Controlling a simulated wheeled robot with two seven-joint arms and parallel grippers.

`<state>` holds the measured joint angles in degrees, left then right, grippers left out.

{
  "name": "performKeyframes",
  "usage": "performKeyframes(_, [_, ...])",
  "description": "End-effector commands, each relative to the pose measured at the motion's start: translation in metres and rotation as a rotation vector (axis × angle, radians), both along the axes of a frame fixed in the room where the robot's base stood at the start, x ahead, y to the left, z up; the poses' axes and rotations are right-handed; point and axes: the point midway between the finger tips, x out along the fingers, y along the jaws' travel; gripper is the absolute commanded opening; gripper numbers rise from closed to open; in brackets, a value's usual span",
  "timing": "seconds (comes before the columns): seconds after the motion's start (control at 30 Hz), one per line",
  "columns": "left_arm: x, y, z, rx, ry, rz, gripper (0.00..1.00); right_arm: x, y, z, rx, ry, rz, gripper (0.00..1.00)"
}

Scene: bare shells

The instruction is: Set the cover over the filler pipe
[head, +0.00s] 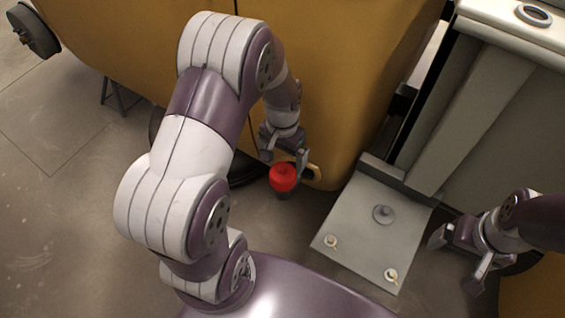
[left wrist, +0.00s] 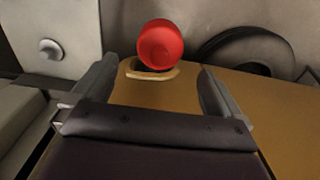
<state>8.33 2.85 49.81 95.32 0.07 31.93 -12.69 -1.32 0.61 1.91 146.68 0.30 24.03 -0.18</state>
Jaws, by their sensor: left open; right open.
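The red cover (head: 283,178) is a round cap just below my left gripper (head: 284,160). A short dark stub (head: 283,195) shows under it and may be the filler pipe; most of it is hidden, and I cannot tell how the cover sits on it. In the left wrist view the cover (left wrist: 160,45) lies beyond and between the fingertips of the left gripper (left wrist: 158,68). That gripper is open, with nothing held. My right gripper (head: 455,262) is open and empty at the right, beside the grey plate.
A yellow vehicle body (head: 340,80) with a light-rimmed slot (head: 313,172) stands behind the cover. A grey plate (head: 358,215) bears a round grey knob (head: 383,214) and two small cream fittings. A pale cabinet (head: 480,110) with a ring (head: 534,15) on top stands right.

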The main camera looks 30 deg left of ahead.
Motion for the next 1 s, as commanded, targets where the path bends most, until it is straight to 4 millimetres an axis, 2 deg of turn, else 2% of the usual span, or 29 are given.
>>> performKeyframes(0.03, [0.001,0.0,0.017,0.001,-0.004,0.0,1.0,0.0,0.0,0.006,0.0,0.0,0.0,0.94])
performKeyframes(0.1, [0.001,0.0,0.032,0.001,-0.003,0.0,1.0,0.0,0.0,0.009,0.0,0.0,0.0,0.94])
performKeyframes(0.3, [-0.002,-0.003,0.056,0.001,-0.005,0.001,1.0,0.0,0.0,0.012,0.0,0.0,0.0,0.94])
performKeyframes(0.37, [-0.01,-0.011,0.066,0.002,-0.017,0.004,1.0,0.0,0.0,0.012,0.0,0.0,0.0,0.94])
performKeyframes(0.5, [-0.046,-0.036,0.089,0.001,-0.068,0.025,1.0,0.0,0.0,0.012,0.0,0.0,0.0,0.94])
performKeyframes(0.6, [-0.072,-0.048,0.096,-0.004,-0.099,0.041,1.0,0.0,0.0,0.012,0.0,0.0,0.0,0.94])
performKeyframes(0.7, [-0.087,-0.053,0.098,-0.007,-0.115,0.05,1.0,0.0,0.0,0.012,0.0,0.0,0.0,0.94])
performKeyframes(1.0, [-0.089,-0.053,0.098,-0.008,-0.117,0.054,1.0,0.0,0.0,0.012,0.0,0.0,0.0,0.94])
